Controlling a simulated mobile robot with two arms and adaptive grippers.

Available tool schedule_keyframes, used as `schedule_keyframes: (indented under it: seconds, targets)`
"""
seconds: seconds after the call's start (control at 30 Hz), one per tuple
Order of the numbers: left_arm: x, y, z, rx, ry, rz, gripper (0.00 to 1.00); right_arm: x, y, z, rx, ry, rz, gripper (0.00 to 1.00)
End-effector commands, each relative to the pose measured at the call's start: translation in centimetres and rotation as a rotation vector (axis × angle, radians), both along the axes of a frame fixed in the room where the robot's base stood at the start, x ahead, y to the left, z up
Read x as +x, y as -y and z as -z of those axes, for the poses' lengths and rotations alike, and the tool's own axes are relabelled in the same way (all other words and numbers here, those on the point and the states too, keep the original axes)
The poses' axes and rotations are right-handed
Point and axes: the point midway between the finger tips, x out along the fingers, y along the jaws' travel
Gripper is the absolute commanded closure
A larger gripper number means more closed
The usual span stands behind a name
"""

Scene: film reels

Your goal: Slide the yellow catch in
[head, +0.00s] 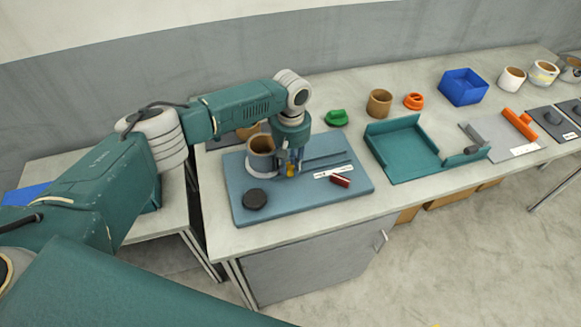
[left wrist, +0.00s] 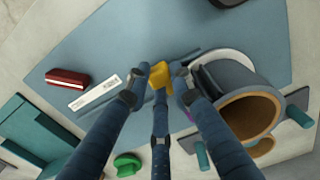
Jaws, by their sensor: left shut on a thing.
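The yellow catch (head: 291,171) sits on the blue board (head: 300,204), beside the brown cup-like part in its grey ring (head: 262,164). My left gripper (head: 288,163) points down over the board, with its fingers shut on the catch. In the left wrist view the yellow catch (left wrist: 180,77) shows between the fingertips (left wrist: 165,84), close to the ring (left wrist: 236,62); the fingers hide part of it. My right gripper is in neither view.
A black round knob (head: 255,198), a white label strip (head: 333,171) and a dark red block (head: 340,180) lie on the board. A teal tray (head: 402,139) stands to the right. A green part (head: 336,117) and a brown cup (head: 379,103) stand behind.

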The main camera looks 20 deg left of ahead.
Motion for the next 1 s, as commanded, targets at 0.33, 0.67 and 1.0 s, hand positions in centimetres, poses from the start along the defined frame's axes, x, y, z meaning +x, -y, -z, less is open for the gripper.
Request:
schedule_keyframes:
  seconds: [0.33, 0.67, 1.0]
  targets:
    - [0.3, -0.2, -0.2, 0.002, 0.01, -0.003, 0.58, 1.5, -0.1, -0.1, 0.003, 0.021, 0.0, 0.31]
    - [0.4, -0.1, -3.3, 0.0, 0.01, -0.004, 0.58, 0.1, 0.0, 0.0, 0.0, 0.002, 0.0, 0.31]
    - [0.5, -0.1, -10.2, 0.001, 0.012, -0.003, 0.58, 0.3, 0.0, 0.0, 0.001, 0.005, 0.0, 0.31]
